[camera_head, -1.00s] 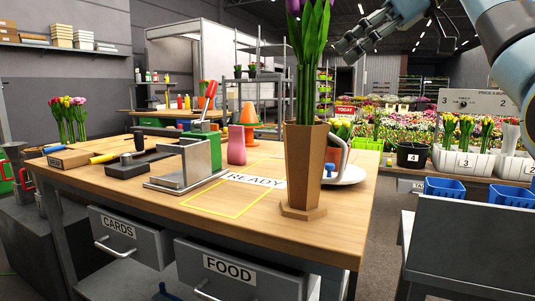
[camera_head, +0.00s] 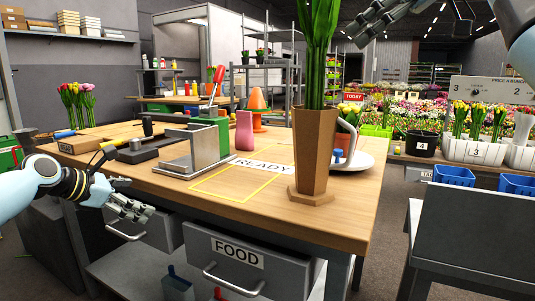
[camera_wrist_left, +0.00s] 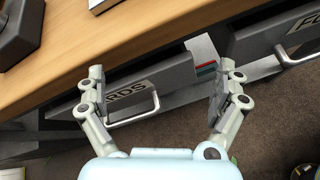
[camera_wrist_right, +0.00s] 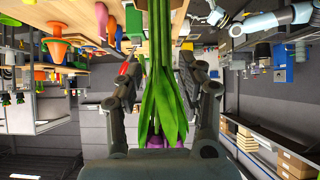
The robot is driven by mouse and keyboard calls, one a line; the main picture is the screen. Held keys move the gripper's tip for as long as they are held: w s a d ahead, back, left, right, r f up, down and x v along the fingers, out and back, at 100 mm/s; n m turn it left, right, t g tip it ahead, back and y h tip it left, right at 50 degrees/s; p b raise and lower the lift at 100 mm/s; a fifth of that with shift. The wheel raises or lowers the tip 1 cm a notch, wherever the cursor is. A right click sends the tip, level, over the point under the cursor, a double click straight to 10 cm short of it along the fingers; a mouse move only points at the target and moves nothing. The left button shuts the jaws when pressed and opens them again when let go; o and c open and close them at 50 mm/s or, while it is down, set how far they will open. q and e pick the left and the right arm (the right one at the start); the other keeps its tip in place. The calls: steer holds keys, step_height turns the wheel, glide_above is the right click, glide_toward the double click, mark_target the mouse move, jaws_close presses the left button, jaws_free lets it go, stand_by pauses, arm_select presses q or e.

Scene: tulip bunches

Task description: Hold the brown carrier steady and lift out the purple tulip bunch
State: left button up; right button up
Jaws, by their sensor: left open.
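The brown carrier (camera_head: 309,155) is a tall faceted vase standing upright on the wooden table, near its front right. The purple tulip bunch (camera_head: 318,60) stands in it; its green stems and leaves rise out of the head view's top. In the right wrist view the bunch (camera_wrist_right: 160,85) runs between the fingers, with purple blooms partly hidden near the gripper. My right gripper (camera_head: 365,32) is open, right of the upper stems; it also shows in its wrist view (camera_wrist_right: 158,65). My left gripper (camera_head: 146,211) is open and empty at the table's front left, also in its wrist view (camera_wrist_left: 161,75).
A grey metal stand (camera_head: 195,155), a pink vase (camera_head: 245,131) and an orange cone (camera_head: 257,103) stand left of the carrier. The yellow-outlined READY area (camera_head: 238,187) is clear. Drawers (camera_head: 225,260) line the table's front.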

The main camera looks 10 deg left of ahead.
arm_select(q)
steer(key=d+r+h, duration=0.1)
steer(key=d+r, duration=0.2)
steer(key=d, duration=0.1)
steer(key=w+d+r+h, duration=0.1)
steer(key=d+r, duration=0.3)
steer(key=d, duration=0.1)
steer(key=d+r+n+h, duration=0.1)
steer(key=d+r+h, duration=0.1)
steer(key=d, duration=0.3)
steer(key=shift+w+d+r+t, duration=0.2)
steer(key=shift+r+t, duration=0.2)
steer(key=shift+r, duration=0.25)
steer(key=d+h, duration=0.1)
steer(key=d, duration=0.2)
steer(key=s+d+h, duration=0.1)
steer(key=d, duration=0.2)
steer(key=s+d, duration=0.1)
steer(key=d, duration=0.2)
steer(key=shift+d+r+h, duration=0.4)
steer(key=h, duration=0.2)
glide_toward(315, 138)
steer(key=w+f, duration=0.1)
steer(key=w, duration=0.3)
steer(key=shift+f, duration=0.1)
steer(key=x, duration=1)
steer(key=shift+w+d, duration=0.1)
steer(key=shift+w, duration=0.15)
steer(key=c, duration=1.1)
steer(key=shift+o, duration=0.2)
